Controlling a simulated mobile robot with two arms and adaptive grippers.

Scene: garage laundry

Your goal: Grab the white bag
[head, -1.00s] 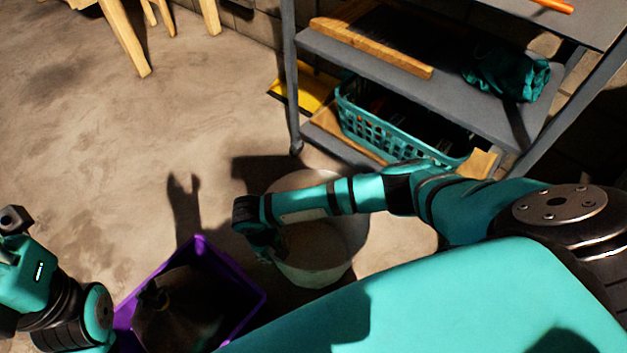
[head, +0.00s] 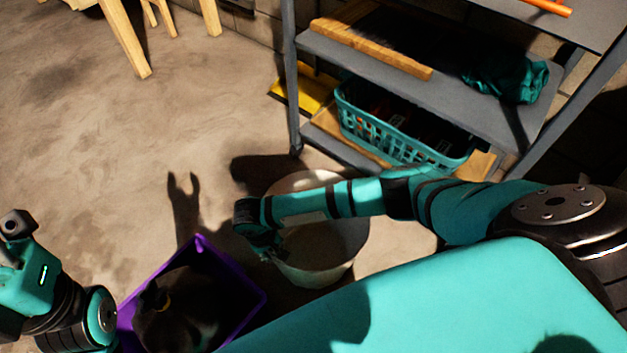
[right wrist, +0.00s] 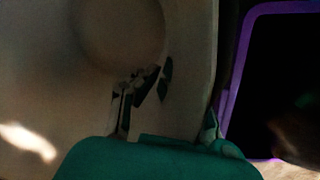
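I cannot make out a clear white bag. A pale round bucket-like container (head: 318,268) stands on the floor under my right forearm. My right gripper (head: 268,252) points down at its left rim, partly hidden by my own wrist. In the dim right wrist view, its dark fingers (right wrist: 142,88) show against the pale container (right wrist: 190,45); whether they touch anything is unclear. A dark, rounded bag-like thing (head: 178,318) sits in a purple bin (head: 245,283) to the left. My left arm is at the lower left; its gripper does not show.
A grey shelf rack (head: 400,75) stands at the back right, with a teal basket (head: 385,130) low down and a teal cloth (head: 512,80) above. A yellow item (head: 312,92) lies beside it. Wooden legs (head: 123,35) stand at the upper left. The left floor is clear.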

